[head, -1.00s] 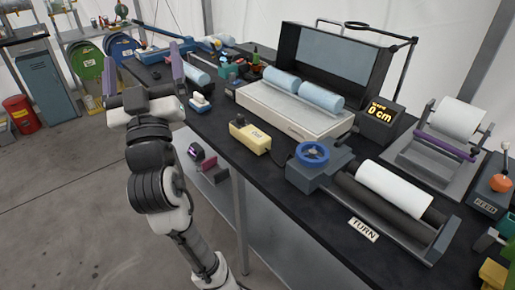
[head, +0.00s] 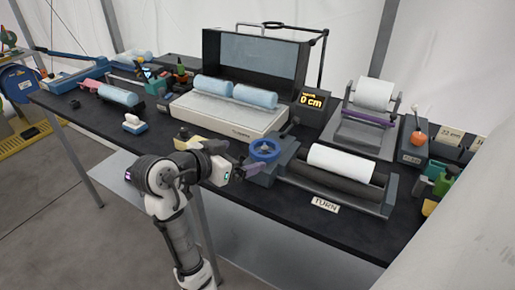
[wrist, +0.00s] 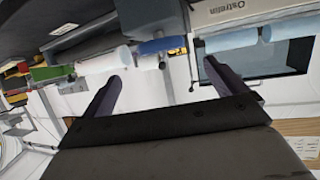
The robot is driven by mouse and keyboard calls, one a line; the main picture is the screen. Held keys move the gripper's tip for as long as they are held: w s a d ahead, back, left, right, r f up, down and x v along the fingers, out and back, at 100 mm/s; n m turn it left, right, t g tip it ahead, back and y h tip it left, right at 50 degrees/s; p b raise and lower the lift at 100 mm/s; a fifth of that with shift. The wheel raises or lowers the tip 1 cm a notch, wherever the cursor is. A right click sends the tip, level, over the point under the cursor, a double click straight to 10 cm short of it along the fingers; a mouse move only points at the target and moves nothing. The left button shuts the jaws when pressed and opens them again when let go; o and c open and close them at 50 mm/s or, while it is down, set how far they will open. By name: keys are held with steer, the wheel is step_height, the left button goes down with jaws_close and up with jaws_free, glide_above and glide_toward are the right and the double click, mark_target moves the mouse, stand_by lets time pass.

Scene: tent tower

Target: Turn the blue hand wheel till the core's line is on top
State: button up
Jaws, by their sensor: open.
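The blue hand wheel (head: 264,149) sits on the left end of a grey roller stand labelled TURN. The white core (head: 341,160) lies on the stand's dark rollers, and no line shows on its visible side. My gripper (head: 243,167) is just left of the wheel, close to it; I cannot tell whether it touches. In the wrist view my gripper (wrist: 163,69) is open and empty, its two purple fingers apart. The wheel shows there edge-on (wrist: 163,45), beyond and between the fingertips, with the core (wrist: 100,61) to its left.
A white machine (head: 225,116) with two light-blue rolls stands behind the wheel. A display (head: 311,100) reads 0 cm. The TURN label (head: 325,205) lies in front of the rollers. Another roll stand (head: 372,97) is at the back right. The black table's front left is mostly clear.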

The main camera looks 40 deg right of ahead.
mark_target(261, 150)
steer(key=p+x, duration=0.1)
steer(key=x, duration=0.9)
steer(key=shift+w+d+f+p, duration=0.1)
steer(key=shift+w+d+p, duration=0.1)
steer(key=shift+p, duration=0.15)
steer(key=c, duration=1)
